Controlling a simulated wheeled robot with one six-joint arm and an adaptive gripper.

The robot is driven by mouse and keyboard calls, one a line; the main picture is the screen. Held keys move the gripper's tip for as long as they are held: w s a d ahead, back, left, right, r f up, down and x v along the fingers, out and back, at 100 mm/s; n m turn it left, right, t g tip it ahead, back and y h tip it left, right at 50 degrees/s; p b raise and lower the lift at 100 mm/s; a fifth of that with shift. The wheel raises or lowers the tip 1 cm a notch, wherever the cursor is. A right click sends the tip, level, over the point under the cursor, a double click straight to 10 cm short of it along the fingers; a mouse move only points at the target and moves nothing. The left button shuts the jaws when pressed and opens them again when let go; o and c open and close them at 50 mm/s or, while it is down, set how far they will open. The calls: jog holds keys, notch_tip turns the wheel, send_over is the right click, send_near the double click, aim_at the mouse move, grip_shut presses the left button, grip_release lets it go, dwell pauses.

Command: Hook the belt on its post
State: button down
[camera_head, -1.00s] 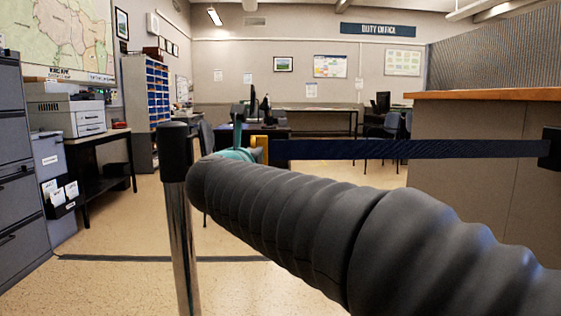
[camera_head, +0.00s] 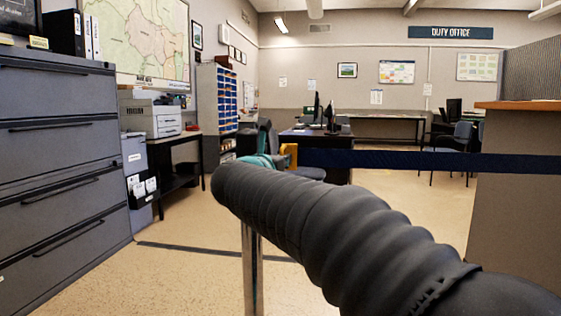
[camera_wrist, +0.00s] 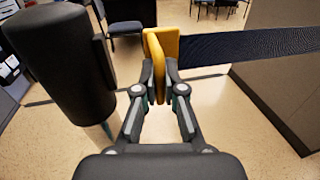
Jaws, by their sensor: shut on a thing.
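The dark blue belt (camera_head: 430,160) stretches level from my gripper out past the right edge; it also shows in the wrist view (camera_wrist: 250,46). Its yellow end clip (camera_wrist: 160,50) is held between the fingers of my gripper (camera_wrist: 161,78), which is shut on it. In the head view the clip (camera_head: 289,155) shows just past my arm's end, beside the teal gripper parts. The post has a thick black head (camera_wrist: 60,62), left of the clip and apart from it in the wrist view. In the head view its chrome pole (camera_head: 251,275) shows; my arm hides the head.
Grey filing cabinets (camera_head: 60,150) stand at the left. A counter with a wooden top (camera_head: 525,106) stands at the right. A printer table (camera_head: 180,150), a desk (camera_head: 310,143) and chairs (camera_head: 450,150) are farther back. The floor around the post is open.

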jog(key=c, duration=1.5)
grip_release()
jog(key=shift+a, duration=0.1)
jog(key=shift+c, duration=0.2)
jog(key=shift+s, duration=0.1)
